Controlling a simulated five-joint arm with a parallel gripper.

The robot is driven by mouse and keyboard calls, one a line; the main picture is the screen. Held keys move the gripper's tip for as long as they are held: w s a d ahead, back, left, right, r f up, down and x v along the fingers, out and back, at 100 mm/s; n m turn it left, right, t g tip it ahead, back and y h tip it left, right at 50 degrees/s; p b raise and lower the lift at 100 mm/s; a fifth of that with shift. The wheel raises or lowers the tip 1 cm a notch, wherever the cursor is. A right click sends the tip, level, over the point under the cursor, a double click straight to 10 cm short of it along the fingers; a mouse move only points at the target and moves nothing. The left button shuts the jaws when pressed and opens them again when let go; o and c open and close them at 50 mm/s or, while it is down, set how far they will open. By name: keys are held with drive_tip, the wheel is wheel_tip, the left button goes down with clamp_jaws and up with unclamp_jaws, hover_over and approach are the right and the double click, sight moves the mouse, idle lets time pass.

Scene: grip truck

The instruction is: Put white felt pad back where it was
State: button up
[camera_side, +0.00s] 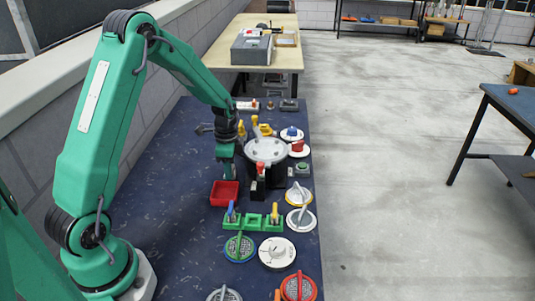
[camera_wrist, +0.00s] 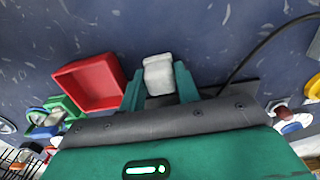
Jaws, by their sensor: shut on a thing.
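The white felt pad (camera_wrist: 158,74) is a small pale block between the two green fingers of my gripper (camera_wrist: 159,85) in the wrist view. My gripper is shut on it. In the side view my gripper (camera_side: 229,172) points down over the dark blue tabletop, just behind the red tray (camera_side: 224,194) and left of the round grey-topped stand (camera_side: 266,150). The pad cannot be made out there. In the wrist view the open red tray (camera_wrist: 91,84) lies just left of the fingers and looks empty. The pad's exact height above the table is unclear.
Yellow-handled things (camera_side: 256,128) stand behind the gripper. A green holder (camera_side: 254,221) with upright handled pieces is in front of the tray. Several round discs line the right edge. A black cable (camera_wrist: 262,45) crosses the wrist view. The tabletop left of the gripper is mostly clear.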

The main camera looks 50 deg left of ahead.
drive_tip(key=shift+f, duration=0.2)
drive_tip(key=o, duration=0.9)
drive_tip(key=shift+o, duration=0.2)
drive_tip(key=shift+r, duration=0.15)
wheel_tip(320, 180, up, 12)
drive_tip(key=shift+d+r, duration=0.1)
drive_tip(key=shift+r, duration=0.05)
idle(0.5)
